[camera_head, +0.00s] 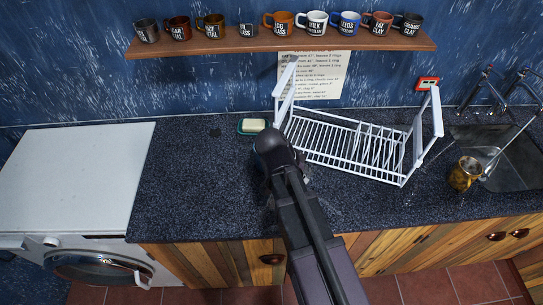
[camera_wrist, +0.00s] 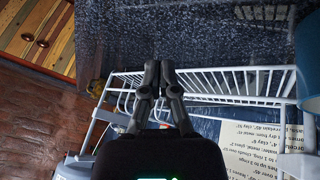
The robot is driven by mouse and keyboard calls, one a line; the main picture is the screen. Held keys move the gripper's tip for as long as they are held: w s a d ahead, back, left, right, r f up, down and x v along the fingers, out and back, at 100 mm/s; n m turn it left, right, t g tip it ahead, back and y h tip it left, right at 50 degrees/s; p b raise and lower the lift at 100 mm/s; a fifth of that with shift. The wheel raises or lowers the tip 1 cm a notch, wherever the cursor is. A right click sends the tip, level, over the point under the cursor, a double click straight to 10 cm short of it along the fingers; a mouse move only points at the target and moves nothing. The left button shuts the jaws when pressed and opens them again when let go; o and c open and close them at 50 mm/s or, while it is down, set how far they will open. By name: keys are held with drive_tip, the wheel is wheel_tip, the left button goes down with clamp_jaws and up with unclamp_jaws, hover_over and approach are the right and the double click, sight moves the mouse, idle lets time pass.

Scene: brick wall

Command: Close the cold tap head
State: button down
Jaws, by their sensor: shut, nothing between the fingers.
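In the head view the chrome taps (camera_head: 487,75) stand at the far right, over the sink (camera_head: 510,155). They are small there, and I cannot tell which tap head is the cold one or how it is turned. My gripper (camera_wrist: 159,69) shows in the wrist view with its two dark fingers together and nothing between them. It is near the white dish rack, well left of the taps. In the head view my arm hides most of the gripper. The taps do not show clearly in the wrist view.
A white dish rack (camera_head: 350,145) stands on the dark counter (camera_head: 190,185) between my arm and the sink. A yellow mug (camera_head: 465,173) is at the sink's left edge. A soap dish (camera_head: 252,126) lies behind my arm. A shelf (camera_head: 250,45) holds several mugs above.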

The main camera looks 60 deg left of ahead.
drive_tip(key=w+d+f+m+g, duration=0.15)
drive_tip(key=w+d+g, duration=0.25)
drive_tip(key=w+d, duration=1.95)
drive_tip(key=w+d+m+g+y, duration=0.1)
drive_tip(key=w+d+y, duration=0.1)
drive_tip(key=d, duration=2.9)
drive_tip(key=shift+w+d+f, duration=0.35)
drive_tip(key=shift+w+f, duration=0.05)
drive_tip(key=shift+w, duration=0.1)
